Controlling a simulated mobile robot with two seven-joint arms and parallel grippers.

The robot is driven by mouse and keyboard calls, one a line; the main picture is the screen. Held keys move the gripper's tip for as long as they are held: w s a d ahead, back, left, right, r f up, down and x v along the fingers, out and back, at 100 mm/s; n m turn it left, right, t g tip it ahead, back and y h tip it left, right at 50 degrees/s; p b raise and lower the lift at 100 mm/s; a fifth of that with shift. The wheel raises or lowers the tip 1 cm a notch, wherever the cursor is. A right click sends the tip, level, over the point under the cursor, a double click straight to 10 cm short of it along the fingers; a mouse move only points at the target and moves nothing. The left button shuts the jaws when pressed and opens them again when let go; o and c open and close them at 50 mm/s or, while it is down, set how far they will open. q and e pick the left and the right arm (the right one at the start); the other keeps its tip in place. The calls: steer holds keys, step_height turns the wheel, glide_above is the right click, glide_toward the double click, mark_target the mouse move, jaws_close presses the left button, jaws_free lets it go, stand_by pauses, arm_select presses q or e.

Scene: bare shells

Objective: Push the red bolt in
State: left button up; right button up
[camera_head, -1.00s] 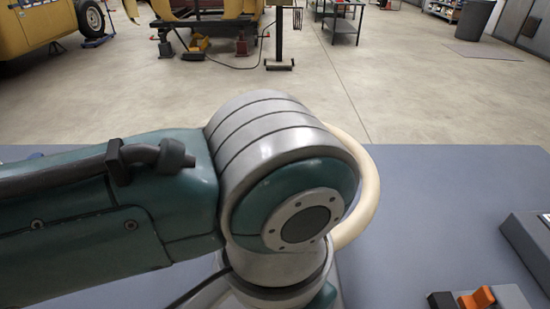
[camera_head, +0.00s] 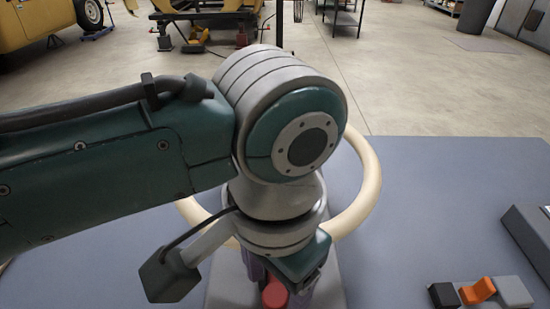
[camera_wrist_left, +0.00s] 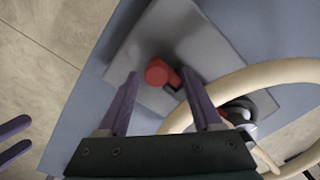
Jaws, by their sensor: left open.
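The red bolt (camera_wrist_left: 158,72) has a round knob and stands on a grey plate (camera_wrist_left: 205,45) in the left wrist view. In the head view, the red bolt (camera_head: 274,294) shows at the bottom edge, partly hidden by my left gripper (camera_head: 290,295). My left gripper (camera_wrist_left: 160,75) is open, with its purple fingers apart on either side of the knob. I cannot tell whether they touch it. Two purple fingers of what looks like my right gripper (camera_wrist_left: 30,131) show apart at the left edge of the wrist view.
A large cream ring (camera_head: 368,205) curves close behind and right of my left wrist. An orange switch (camera_head: 478,290) on a grey block and a grey box (camera_head: 530,240) sit at the right. The blue-grey tabletop (camera_head: 430,190) between is clear.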

arm_select(q)
steer(key=shift+r, duration=0.1)
step_height(320, 180, up, 10)
steer(key=p, duration=0.1)
stand_by(0.4)
